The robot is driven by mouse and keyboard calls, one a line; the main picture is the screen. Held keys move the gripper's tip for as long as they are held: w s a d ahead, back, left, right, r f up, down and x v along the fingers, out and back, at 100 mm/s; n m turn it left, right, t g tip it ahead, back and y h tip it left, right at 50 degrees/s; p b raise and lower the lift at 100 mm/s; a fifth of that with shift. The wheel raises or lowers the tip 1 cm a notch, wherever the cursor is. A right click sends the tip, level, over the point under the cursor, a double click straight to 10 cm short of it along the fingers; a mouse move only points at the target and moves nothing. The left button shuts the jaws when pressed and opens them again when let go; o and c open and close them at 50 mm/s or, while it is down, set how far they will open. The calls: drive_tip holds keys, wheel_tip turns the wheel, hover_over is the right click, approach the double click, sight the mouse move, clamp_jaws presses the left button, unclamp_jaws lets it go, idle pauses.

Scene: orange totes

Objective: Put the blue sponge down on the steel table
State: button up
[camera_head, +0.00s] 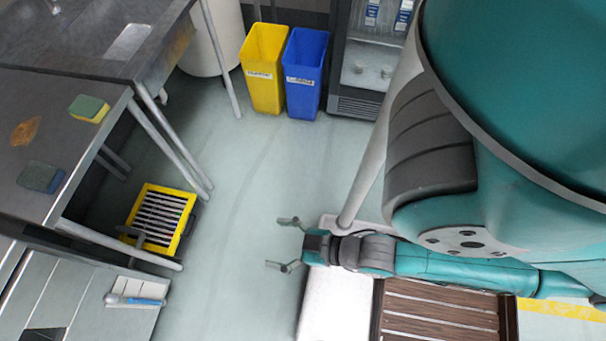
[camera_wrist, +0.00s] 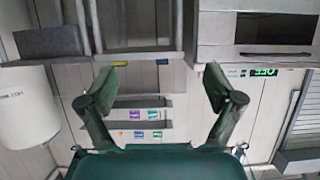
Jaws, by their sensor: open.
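The blue sponge (camera_head: 40,176) lies flat on the steel table (camera_head: 60,135) at the left, near the table's front right corner. A green and yellow sponge (camera_head: 88,108) lies farther back on the same table. My gripper (camera_head: 287,243) is open and empty, out over the floor and well to the right of the table, apart from both sponges. In the wrist view my gripper's two fingers (camera_wrist: 158,88) are spread wide with nothing between them. Neither sponge can be made out in the wrist view.
A yellow bin (camera_head: 264,68) and a blue bin (camera_head: 304,72) stand at the back. A yellow crate (camera_head: 189,208) sits on the floor by the table legs. A brown slatted crate (camera_head: 440,311) is below my arm. Floor between table and gripper is clear.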

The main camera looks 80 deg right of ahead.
drive_tip(key=s+r+t, duration=0.1)
drive_tip(key=s+r, duration=0.5)
drive_tip(key=r, duration=0.2)
drive_tip(key=shift+s, duration=0.1)
idle(0.9)
